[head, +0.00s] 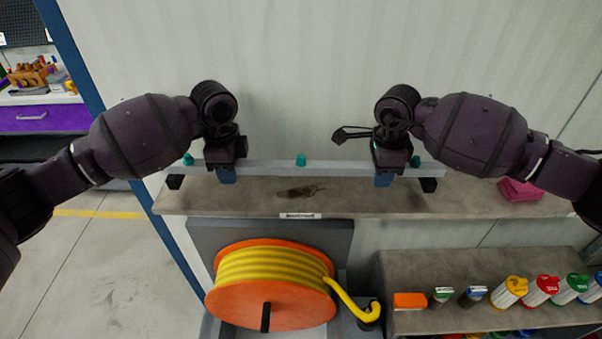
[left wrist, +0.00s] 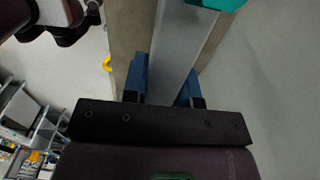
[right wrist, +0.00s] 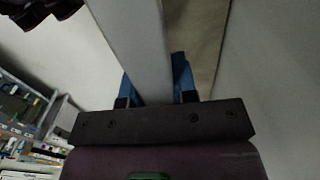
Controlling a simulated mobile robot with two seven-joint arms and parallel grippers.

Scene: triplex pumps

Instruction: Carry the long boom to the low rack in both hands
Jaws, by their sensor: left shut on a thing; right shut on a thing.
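The long boom (head: 270,168) is a pale grey bar with several teal nozzles on top, running left to right above the brown shelf (head: 340,200) by the wall. My left gripper (head: 227,176) is shut on it left of the middle, and my right gripper (head: 384,178) is shut on it right of the middle. The bar shows between blue fingers in the left wrist view (left wrist: 178,60) and right wrist view (right wrist: 138,50). Black blocks (head: 428,184) sit under its ends. I cannot tell whether the bar rests on them. I cannot tell which surface is the low rack.
An orange reel (head: 232,310) with yellow hose stands below the shelf. A lower shelf (head: 440,265) at right holds several coloured-cap containers and an orange box (head: 409,301). A pink cloth (head: 519,190) lies at the upper shelf's right. Open floor (head: 95,260) lies left.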

